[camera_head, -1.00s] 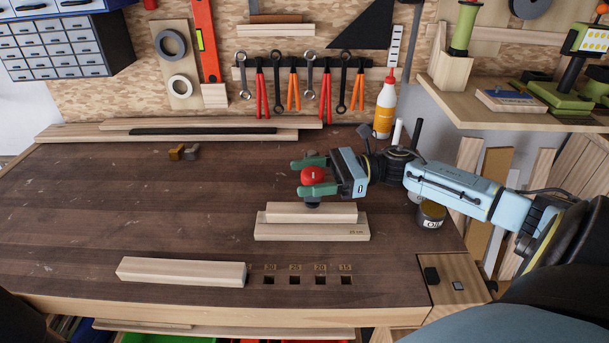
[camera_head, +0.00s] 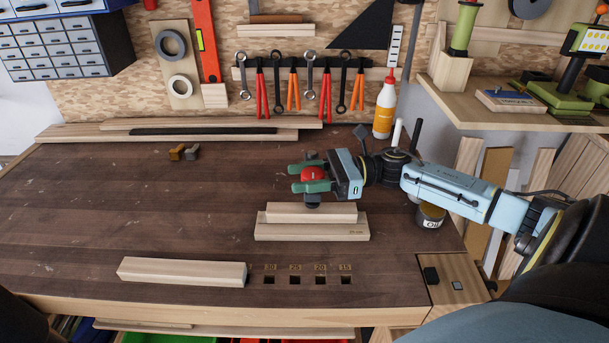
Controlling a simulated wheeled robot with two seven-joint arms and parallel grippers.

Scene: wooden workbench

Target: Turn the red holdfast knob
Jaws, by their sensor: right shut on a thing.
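The red holdfast knob (camera_head: 312,173) shows between the green fingers of my right gripper (camera_head: 309,178). My right gripper is shut on the knob, with one finger behind it and one in front of it. A dark part of the holdfast (camera_head: 312,200) shows below the fingers, above two stacked light wooden boards (camera_head: 310,230). My right arm reaches in from the right. My left gripper is not in view.
A loose wooden block (camera_head: 182,271) lies at the front left, beside a row of numbered square holes (camera_head: 295,280). The bench's left side is clear.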

